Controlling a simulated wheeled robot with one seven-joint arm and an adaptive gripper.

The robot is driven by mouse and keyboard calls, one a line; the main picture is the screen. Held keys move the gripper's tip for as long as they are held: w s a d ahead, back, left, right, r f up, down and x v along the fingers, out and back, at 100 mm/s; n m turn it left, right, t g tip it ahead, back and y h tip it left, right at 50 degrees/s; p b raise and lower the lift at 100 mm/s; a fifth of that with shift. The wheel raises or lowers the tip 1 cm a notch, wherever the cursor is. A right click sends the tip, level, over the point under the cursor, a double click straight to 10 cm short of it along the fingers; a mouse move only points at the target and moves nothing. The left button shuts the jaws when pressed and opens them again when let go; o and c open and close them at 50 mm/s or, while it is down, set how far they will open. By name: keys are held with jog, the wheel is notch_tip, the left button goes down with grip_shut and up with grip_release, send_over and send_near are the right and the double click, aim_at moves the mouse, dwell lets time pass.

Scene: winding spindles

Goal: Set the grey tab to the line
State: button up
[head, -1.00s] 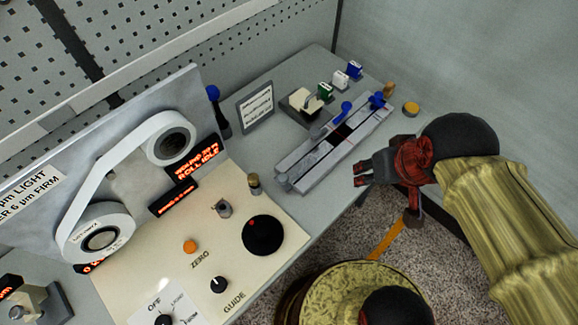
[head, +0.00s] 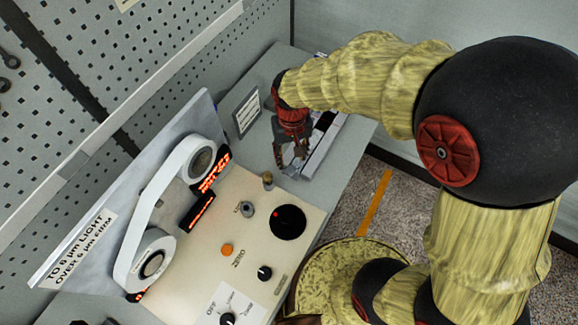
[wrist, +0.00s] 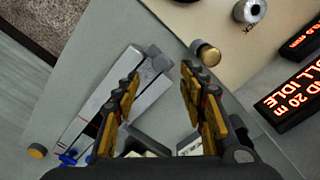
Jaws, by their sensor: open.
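A pale metal slide rail (head: 322,150) lies on the bench, partly hidden behind my arm; in the wrist view the rail (wrist: 100,97) runs diagonally left of my fingers. A small grey piece (wrist: 155,60), perhaps the grey tab, sits at the rail's near end, just ahead of my fingertips and not between them. My gripper (head: 290,162) points down over the bench beside that end. In the wrist view my gripper (wrist: 160,78) is open, with nothing visible between its fingers.
A brass post (wrist: 207,53) stands close to the right finger, at the edge of the cream control panel (head: 225,248). The panel carries a black dial (head: 287,222) and an orange button (head: 227,250). A printed sign (head: 246,110) stands behind my gripper. Blue handles (wrist: 68,158) show at the rail's far end.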

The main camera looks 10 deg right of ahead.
aim_at(291, 169)
notch_tip(291, 169, down, 6)
jog(key=shift+f+b, duration=0.25)
jog(key=shift+b, duration=0.35)
jog(key=shift+c, duration=0.9)
grip_shut()
